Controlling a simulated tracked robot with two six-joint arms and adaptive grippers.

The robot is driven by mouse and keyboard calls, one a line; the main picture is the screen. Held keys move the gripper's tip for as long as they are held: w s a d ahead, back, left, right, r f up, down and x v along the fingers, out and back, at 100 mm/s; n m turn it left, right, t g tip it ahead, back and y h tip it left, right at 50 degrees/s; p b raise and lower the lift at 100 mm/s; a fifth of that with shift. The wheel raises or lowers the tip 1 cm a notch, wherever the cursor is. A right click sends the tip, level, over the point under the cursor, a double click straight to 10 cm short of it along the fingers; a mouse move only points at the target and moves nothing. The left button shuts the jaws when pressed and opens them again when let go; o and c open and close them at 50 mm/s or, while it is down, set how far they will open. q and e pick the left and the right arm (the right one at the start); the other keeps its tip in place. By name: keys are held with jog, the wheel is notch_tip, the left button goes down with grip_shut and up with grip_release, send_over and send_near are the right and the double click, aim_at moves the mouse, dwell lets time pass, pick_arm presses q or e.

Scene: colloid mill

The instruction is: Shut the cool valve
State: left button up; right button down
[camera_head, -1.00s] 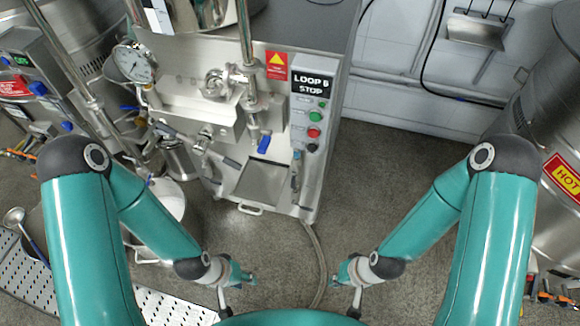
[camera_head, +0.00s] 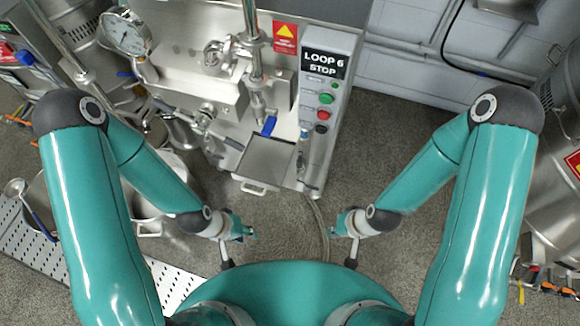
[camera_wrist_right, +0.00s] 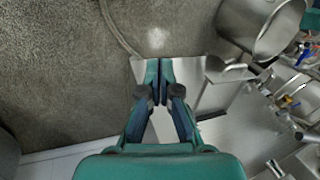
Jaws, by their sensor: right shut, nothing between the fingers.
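No label reading "cool" can be made out, so I cannot tell which valve is the cool one. A valve handle with a blue grip (camera_head: 268,126) hangs below the vertical pipe on the front of the steel mill. Another small lever (camera_head: 302,158) is on the mill's right side, below the button panel. My left gripper (camera_head: 245,233) is small at the end of the left arm, and its jaws are unclear. My right gripper (camera_head: 339,232) is in front of the mill, apart from the handles. In the right wrist view its fingers (camera_wrist_right: 159,72) are together and empty.
A steel tray (camera_head: 265,160) juts from the mill's front. A hose (camera_head: 319,215) lies on the floor. Steel pots (camera_head: 150,205) and a perforated platform (camera_head: 60,255) are at left; a barrel (camera_head: 560,215) is at right.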

jog(key=w+a+f+n+t+h+b, duration=0.15)
jog(key=w+f+n+t+b, duration=0.3)
jog(key=w+f+b, duration=0.55)
jog(key=n+t+h+b, duration=0.2)
jog(key=n+t+b, duration=1.2)
jog(key=b, duration=1.7)
send_near(299, 164)
jog(key=s+a+g, duration=0.1)
jog(key=a, duration=0.1)
jog(key=shift+s+a+r+n, duration=0.15)
jog(key=shift+a+r+n, duration=0.05)
jog(key=shift+r+n, duration=0.3)
jog(key=w+b, duration=0.2)
jog(key=w, duration=0.8)
